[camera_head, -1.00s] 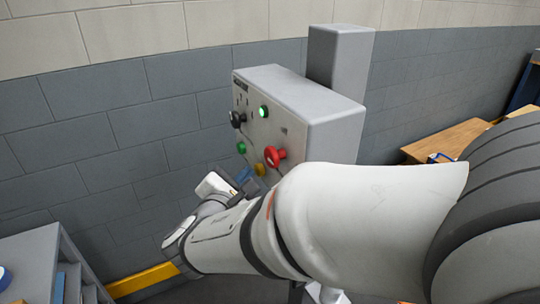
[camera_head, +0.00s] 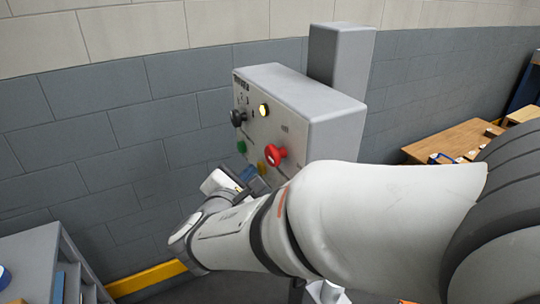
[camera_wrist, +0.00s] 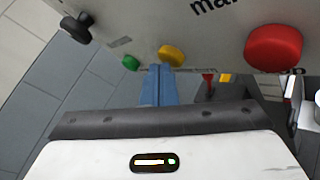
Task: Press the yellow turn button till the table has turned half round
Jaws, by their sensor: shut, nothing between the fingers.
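The grey control box (camera_head: 310,112) stands in front of a grey wall. The yellow button (camera_head: 261,168) is low on its face, partly hidden by my gripper; it also shows in the wrist view (camera_wrist: 171,54). My gripper (camera_head: 250,174) is shut and empty, its blue fingers (camera_wrist: 159,84) reaching up to the yellow button's lower edge. The tips look at or against the button; I cannot tell how far it is pushed in. The lamp (camera_head: 263,110) above glows yellowish. I cannot make out the turning table in either view.
Beside the yellow button are a green button (camera_head: 241,146) and a large red mushroom button (camera_head: 275,154). A black knob (camera_head: 237,118) is at upper left. A wooden table (camera_head: 455,143) stands at right, a grey shelf unit (camera_head: 35,262) at lower left.

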